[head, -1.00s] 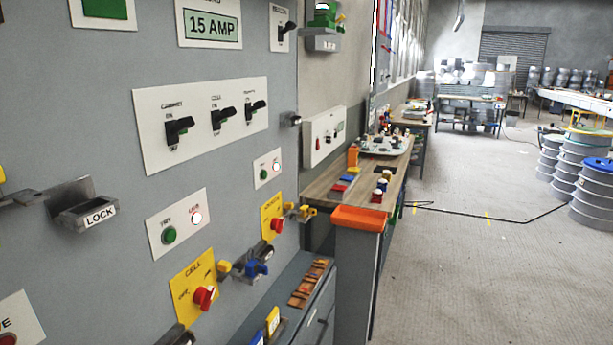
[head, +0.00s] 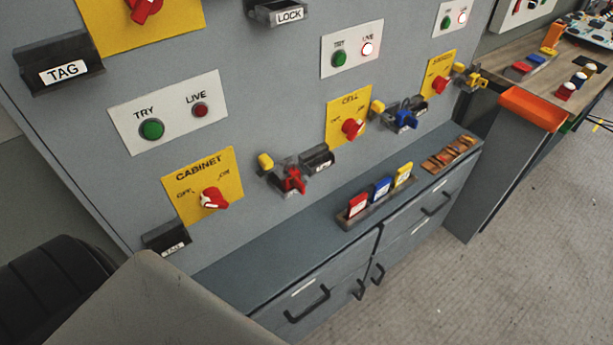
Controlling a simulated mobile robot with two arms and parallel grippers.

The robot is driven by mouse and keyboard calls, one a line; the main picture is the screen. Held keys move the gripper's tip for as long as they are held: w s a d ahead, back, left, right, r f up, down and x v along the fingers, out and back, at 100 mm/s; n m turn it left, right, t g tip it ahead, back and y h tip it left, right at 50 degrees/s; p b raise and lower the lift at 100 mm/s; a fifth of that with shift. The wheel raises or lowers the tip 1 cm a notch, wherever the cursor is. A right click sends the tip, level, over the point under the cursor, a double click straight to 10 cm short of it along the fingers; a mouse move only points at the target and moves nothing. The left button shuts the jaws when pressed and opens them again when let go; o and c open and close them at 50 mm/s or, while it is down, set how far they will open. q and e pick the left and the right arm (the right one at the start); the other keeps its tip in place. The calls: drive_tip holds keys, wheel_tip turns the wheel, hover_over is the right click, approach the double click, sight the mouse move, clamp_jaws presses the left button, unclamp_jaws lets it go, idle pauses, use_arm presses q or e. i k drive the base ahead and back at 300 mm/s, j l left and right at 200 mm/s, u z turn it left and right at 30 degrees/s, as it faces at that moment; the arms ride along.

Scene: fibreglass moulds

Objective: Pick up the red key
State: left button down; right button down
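A red key-like piece (head: 293,180) sits at a small grey bracket on the panel, right of the yellow CABINET plate (head: 203,186). A yellow knob is at the bracket's left, and a dark holder is beside it on the right. The red piece is small, so I cannot tell its exact shape or how it is held. A similar blue piece (head: 404,120) sits by the CELL plate (head: 349,116), and a yellow one (head: 470,76) is farther right. Neither of my grippers is in view.
A grey ledge (head: 232,273) runs below the panel, above drawers with dark handles. On it stand a holder with red, blue and yellow tags (head: 381,187) and a row of orange-brown pieces (head: 449,154). An orange tray (head: 533,108) tops a stand at right. Floor at lower right is clear.

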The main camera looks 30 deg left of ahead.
sight(299, 185)
drive_tip(key=i+l+u, duration=0.1)
drive_tip(key=u, duration=0.7)
drive_tip(key=i+l+u, duration=0.15)
drive_tip(key=l+u, duration=0.3)
drive_tip(key=l, duration=0.15)
drive_tip(key=i+l+u, duration=0.1)
drive_tip(key=l+u, duration=0.35)
drive_tip(key=l, duration=0.2)
